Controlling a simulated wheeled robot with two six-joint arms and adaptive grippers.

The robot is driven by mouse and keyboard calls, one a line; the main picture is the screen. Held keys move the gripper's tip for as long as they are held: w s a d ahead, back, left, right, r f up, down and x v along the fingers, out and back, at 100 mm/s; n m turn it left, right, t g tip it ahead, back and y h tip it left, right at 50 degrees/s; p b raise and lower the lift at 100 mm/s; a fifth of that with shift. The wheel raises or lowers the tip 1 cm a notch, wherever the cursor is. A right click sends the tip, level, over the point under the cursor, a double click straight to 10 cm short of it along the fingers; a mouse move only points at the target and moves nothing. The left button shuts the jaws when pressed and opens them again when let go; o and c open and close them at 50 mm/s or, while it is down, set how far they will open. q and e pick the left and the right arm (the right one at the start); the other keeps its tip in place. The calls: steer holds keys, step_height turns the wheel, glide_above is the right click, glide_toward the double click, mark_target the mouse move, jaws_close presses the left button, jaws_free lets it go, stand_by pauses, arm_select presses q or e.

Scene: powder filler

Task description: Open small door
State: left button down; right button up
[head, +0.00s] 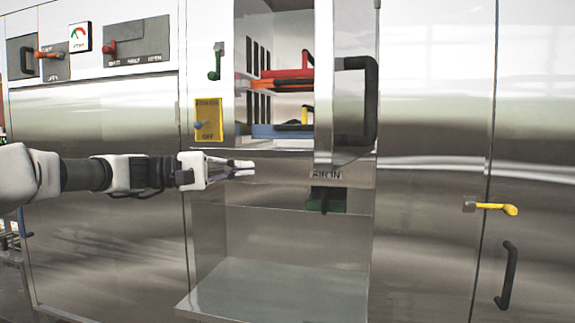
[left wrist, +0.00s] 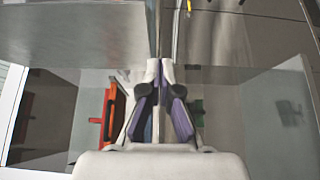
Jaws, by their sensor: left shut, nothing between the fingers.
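The small door (head: 346,85) is a metal panel with a black bar handle (head: 371,98), in the upper middle of the head view. It stands partly open, with the compartment showing to its left. Inside are a red tray (head: 288,74) with a handle, and a yellow piece and a blue tray (head: 275,131) below. My left gripper (head: 250,168) is shut and empty, pointing right just below the compartment opening, apart from the handle. Its closed fingers also show in the left wrist view (left wrist: 160,80). My right gripper is not in view.
A green fitting (head: 328,198) sits under a label below the door. A metal shelf (head: 270,290) juts out lower down. A yellow switch plate (head: 208,120) and a green lever (head: 215,62) are left of the opening. A yellow lever (head: 495,208) and black handle (head: 508,275) are at right.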

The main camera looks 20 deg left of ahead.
arm_select(q)
steer(key=w+d+p, duration=0.2)
steer(key=d+p, duration=0.2)
steer(key=d, duration=0.4)
steer(key=shift+w+d, duration=0.4)
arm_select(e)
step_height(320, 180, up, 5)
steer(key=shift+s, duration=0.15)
arm_select(q)
steer(key=shift+w, duration=0.1)
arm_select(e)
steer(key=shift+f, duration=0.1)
